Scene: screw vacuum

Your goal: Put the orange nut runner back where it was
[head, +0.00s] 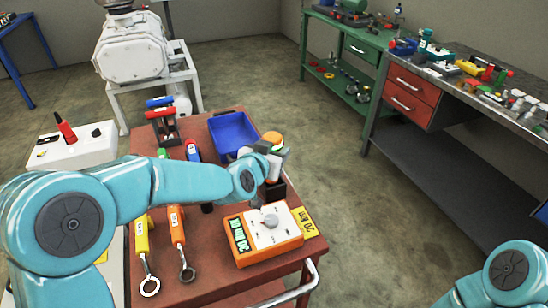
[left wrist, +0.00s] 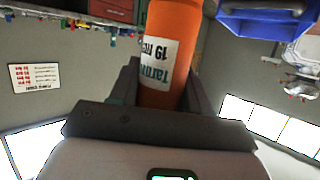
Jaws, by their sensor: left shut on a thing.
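A dark holder (head: 275,191) shows just below the gripper. My arm and gripper hide the tool's lower end, so I cannot tell whether it sits in the holder. My right gripper is out of view.
A blue bin (head: 232,132) stands behind my left gripper. A yellow wrench (head: 143,240) and an orange wrench (head: 178,240) lie at the left. Red and blue handled tools (head: 160,112) stand at the back.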

